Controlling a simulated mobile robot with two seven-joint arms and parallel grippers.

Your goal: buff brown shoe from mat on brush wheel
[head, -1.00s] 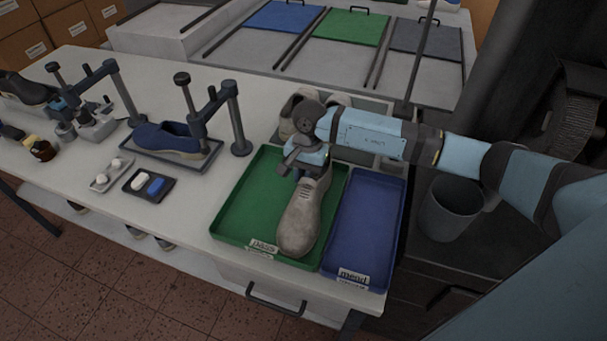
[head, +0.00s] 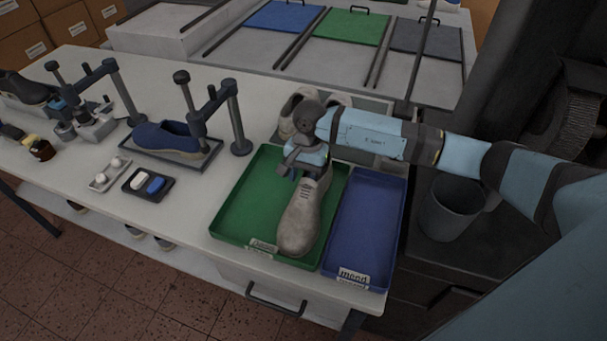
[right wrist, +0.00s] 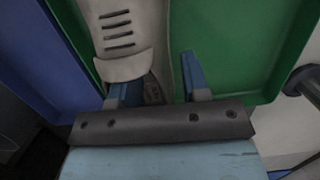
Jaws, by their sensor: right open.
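A grey-brown shoe (head: 300,217) lies in the green tray (head: 233,205), toe toward the front edge. Its laced upper (right wrist: 118,25) shows in the right wrist view. My right gripper (head: 307,172) is at the shoe's heel end. In the right wrist view my right gripper (right wrist: 157,80) is open, with one finger by the shoe's opening and the other along its side. Contact cannot be told. More beige-brown shoes (head: 290,112) stand on a grey mat (head: 367,108) behind, partly hidden by my arm. A dark machine with a ribbed wheel (head: 575,125) stands at right. My left gripper is not in view.
A blue tray (head: 365,225) labelled "mend" adjoins the green one. A blue shoe (head: 170,138) sits under a post stand (head: 238,120) at left. A grey bin (head: 450,205) stands right of the bench.

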